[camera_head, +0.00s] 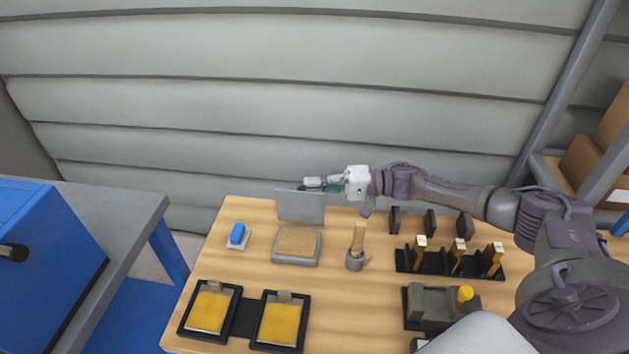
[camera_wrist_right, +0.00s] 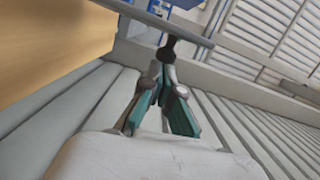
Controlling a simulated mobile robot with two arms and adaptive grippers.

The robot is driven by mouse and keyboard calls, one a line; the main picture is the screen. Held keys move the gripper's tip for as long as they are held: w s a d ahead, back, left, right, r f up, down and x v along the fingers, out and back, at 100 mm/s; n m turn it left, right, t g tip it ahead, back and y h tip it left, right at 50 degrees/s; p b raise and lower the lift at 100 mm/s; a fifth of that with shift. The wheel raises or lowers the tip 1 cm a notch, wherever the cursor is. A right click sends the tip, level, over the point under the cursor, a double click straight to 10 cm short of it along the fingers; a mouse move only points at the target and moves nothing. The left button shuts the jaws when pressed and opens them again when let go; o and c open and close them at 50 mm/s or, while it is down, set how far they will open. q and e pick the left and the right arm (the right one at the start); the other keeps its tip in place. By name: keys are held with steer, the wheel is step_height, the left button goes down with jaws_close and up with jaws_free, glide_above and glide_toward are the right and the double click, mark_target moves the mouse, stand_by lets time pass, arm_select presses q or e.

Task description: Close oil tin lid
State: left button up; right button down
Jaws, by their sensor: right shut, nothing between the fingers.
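The oil tin (camera_head: 296,262) is a shallow grey box near the back of the wooden table, with a tan, textured filling. Its flat grey lid (camera_head: 300,208) stands open, upright along the back edge. My right gripper (camera_head: 308,184) is shut and empty at the lid's top edge, at its right half, with the arm reaching in from the right. Whether the fingertips touch the lid is not clear. In the right wrist view, the closed fingers (camera_wrist_right: 168,52) meet close to a thin grey bar, which looks like the lid's edge. My left gripper is not in view.
A blue block (camera_head: 237,233) lies left of the tin. A grey cup with a wooden-handled tool (camera_head: 355,262) stands to the right. Black trays with yellow pads (camera_head: 208,312) lie in front. A black rack (camera_head: 407,262) holds stamps at right. A corrugated wall rises behind the table.

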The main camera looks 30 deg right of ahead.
mark_target(310, 198)
steer(key=s+a+n+p, duration=0.1)
steer(key=p, duration=0.1)
steer(key=s+r+n+p, duration=0.1)
steer(key=n+p, duration=0.1)
steer(key=s+a+r+n+p, duration=0.1)
steer(key=p, duration=0.1)
steer(key=shift+s+a+h+p, duration=0.25)
steer(key=shift+a+h+p, duration=0.05)
steer(key=shift+s+a+f+n+p, duration=0.1)
steer(key=shift+s+a+n+p, duration=0.2)
steer(key=shift+n, duration=0.25)
steer(key=shift+s+a+f+n+p, duration=0.1)
steer(key=shift+s+a+n+p, duration=0.15)
steer(key=shift+n+p, duration=0.25)
steer(key=shift+s+a+f, duration=0.2)
steer(key=shift+s+a, duration=0.1)
steer(key=shift+s, duration=0.2)
steer(key=shift+d, duration=0.1)
